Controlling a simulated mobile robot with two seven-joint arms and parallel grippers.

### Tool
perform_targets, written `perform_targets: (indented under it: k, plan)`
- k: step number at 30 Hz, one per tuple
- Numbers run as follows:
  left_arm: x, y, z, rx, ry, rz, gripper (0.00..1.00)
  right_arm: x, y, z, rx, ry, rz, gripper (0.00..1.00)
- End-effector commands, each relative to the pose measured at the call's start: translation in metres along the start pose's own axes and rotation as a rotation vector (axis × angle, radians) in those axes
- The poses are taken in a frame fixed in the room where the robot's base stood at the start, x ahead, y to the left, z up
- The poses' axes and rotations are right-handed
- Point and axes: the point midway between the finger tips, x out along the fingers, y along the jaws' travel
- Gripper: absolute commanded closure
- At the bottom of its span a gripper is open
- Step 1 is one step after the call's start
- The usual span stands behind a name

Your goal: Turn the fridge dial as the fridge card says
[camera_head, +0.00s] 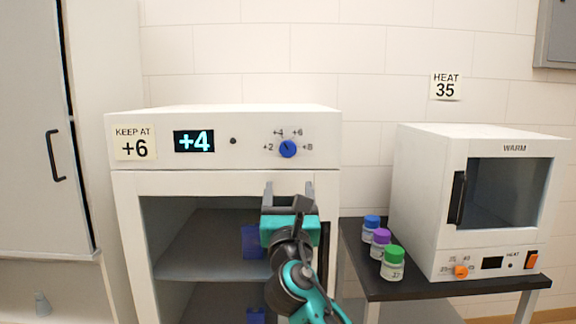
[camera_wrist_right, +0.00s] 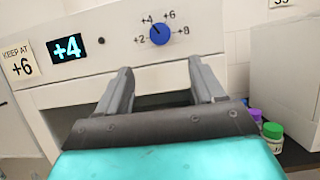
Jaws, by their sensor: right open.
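The fridge (camera_head: 225,115) stands in the middle with an open front below its panel. Its card (camera_head: 135,142) reads "KEEP AT +6", and its display (camera_head: 194,141) shows +4. The blue dial (camera_head: 288,149) has marks +2, +4, +6 and +8, and its pointer is toward +4. In the right wrist view the dial (camera_wrist_right: 160,34) is beyond the fingers, and the card (camera_wrist_right: 19,66) and display (camera_wrist_right: 66,48) are at left. My right gripper (camera_head: 289,186) is open and empty, below the dial and apart from it; its fingers (camera_wrist_right: 160,75) also show in the wrist view. My left gripper is not in view.
Blue bins (camera_head: 254,242) are inside the fridge. Right of it, a dark table (camera_head: 430,287) holds a white warmer (camera_head: 430,200) with an orange dial (camera_head: 461,272), and blue-, purple- and green-capped jars (camera_head: 393,263). A wall card (camera_head: 446,86) reads "HEAT 35". A cabinet (camera_head: 40,130) is at left.

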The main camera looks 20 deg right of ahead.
Motion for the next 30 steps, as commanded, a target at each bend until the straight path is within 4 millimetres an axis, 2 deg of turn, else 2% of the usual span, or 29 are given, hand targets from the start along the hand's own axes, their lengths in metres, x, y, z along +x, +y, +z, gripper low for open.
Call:
perform_targets:
  k: [5, 18, 24, 30]
  plan:
    - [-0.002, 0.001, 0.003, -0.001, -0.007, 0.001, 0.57, 0.021, -0.001, 0.003, -0.011, -0.005, -0.005, 0.32]
    - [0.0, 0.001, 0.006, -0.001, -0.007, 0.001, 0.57, 0.098, -0.001, 0.002, -0.008, -0.004, -0.003, 0.32]
    - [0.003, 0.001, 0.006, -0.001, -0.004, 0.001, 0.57, 0.119, -0.001, 0.002, -0.007, -0.003, -0.003, 0.32]
    - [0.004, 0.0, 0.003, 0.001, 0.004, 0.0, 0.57, 0.127, -0.001, 0.002, -0.006, -0.003, -0.001, 0.32]
